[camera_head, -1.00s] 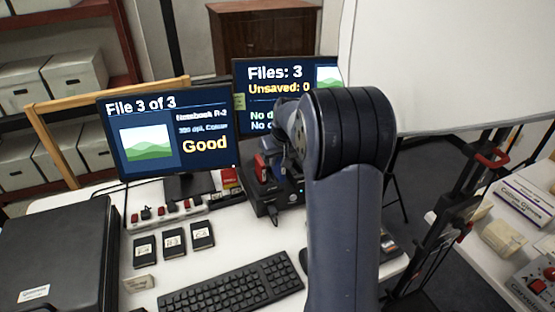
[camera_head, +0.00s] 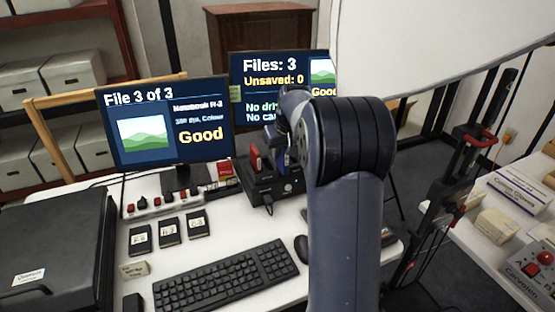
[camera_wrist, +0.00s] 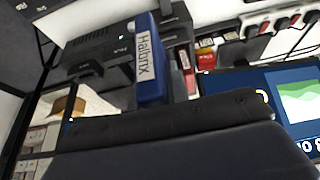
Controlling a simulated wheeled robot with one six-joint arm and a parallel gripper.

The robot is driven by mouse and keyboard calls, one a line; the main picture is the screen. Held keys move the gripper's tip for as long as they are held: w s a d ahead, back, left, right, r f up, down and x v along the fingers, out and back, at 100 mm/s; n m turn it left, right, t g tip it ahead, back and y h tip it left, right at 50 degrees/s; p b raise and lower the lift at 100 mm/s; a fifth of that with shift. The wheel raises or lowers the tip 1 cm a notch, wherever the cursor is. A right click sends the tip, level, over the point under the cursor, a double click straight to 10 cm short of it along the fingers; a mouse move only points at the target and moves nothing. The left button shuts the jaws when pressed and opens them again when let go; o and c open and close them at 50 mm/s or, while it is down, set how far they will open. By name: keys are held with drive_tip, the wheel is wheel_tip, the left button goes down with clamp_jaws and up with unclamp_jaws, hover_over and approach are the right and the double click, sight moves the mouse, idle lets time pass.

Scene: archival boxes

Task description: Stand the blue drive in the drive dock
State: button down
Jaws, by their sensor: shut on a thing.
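The blue drive (camera_wrist: 150,60) has a white label and is seen close up in the wrist view. My gripper (camera_wrist: 160,85) is shut on it. In the head view my gripper (camera_head: 278,150) is over the black drive dock (camera_head: 285,187), with my arm hiding part of it. The dock also shows in the wrist view (camera_wrist: 100,45), close beside or behind the drive. I cannot tell whether the drive touches the dock or sits in a slot. A red drive-like thing (camera_head: 256,158) stands upright at the dock's left side.
Two monitors (camera_head: 170,125) stand behind. A power strip (camera_head: 155,205), several black cartridges (camera_head: 170,231), a keyboard (camera_head: 225,275) and a mouse (camera_head: 301,248) lie on the white desk. A black case (camera_head: 50,250) is at left. Another table with boxes (camera_head: 520,195) is at right.

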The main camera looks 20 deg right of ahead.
drive_tip(key=shift+w+d+r+b, duration=0.2)
drive_tip(key=shift+d+b, duration=0.6)
drive_tip(key=shift+b, duration=0.6)
drive_tip(key=shift+w+d+r+b, duration=0.15)
drive_tip(key=shift+d+b, duration=0.65)
drive_tip(key=shift+b, duration=0.55)
drive_tip(key=shift+d+b, duration=0.1)
drive_tip(key=shift+b, duration=0.2)
